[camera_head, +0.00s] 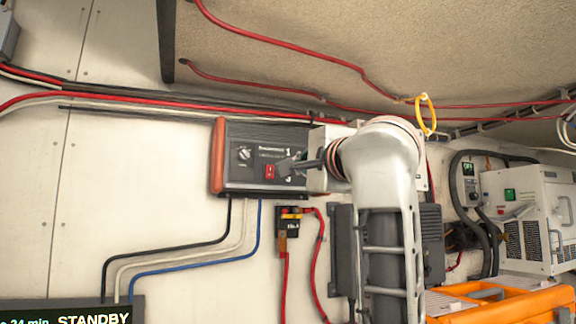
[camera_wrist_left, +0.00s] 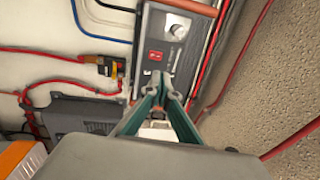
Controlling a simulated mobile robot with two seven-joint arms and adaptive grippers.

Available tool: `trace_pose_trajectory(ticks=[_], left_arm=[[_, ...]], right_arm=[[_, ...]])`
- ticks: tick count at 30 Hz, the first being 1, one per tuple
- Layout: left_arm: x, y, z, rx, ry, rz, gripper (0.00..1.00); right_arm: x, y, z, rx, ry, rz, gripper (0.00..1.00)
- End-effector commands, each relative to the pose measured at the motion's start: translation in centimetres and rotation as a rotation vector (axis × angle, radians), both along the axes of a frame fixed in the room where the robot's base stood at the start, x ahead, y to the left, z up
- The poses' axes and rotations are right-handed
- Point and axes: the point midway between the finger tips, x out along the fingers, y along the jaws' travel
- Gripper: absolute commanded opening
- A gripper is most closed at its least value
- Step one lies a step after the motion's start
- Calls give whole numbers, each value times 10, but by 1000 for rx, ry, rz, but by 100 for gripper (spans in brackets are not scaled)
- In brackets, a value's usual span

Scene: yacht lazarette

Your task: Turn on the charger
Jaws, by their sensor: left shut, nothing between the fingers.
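The charger (camera_head: 235,180) is a dark box with red end trim on the white wall. In the left wrist view, the charger (camera_wrist_left: 190,55) shows the red switch (camera_wrist_left: 155,55) and the knob (camera_wrist_left: 178,30). My left gripper (camera_head: 283,167) is shut and empty, its fingertips just right of the red switch. In the left wrist view, its fingertips (camera_wrist_left: 160,82) are just below the switch. I cannot tell whether they touch the panel. My arm hides the charger's right end. My right gripper is out of view.
Black, white and blue cables (camera_head: 187,262) run from the charger. A fuse block (camera_head: 289,222) with red cables sits below it. A display (camera_head: 75,314) reads STANDBY. A white unit (camera_head: 530,215) and an orange case (camera_head: 505,300) stand at right.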

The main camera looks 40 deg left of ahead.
Motion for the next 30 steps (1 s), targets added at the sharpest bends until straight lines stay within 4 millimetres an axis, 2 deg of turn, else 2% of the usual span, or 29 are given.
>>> trace_pose_trajectory(ticks=[12,18,24,30], left_arm=[[35,72,12,0,0,5,0],[49,98,15,-1,1,3,0],[57,110,15,-1,0,0,0],[58,112,15,-1,1,-1,0]], right_arm=[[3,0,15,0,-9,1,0],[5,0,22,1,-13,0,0],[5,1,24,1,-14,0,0],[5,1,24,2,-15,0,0]])
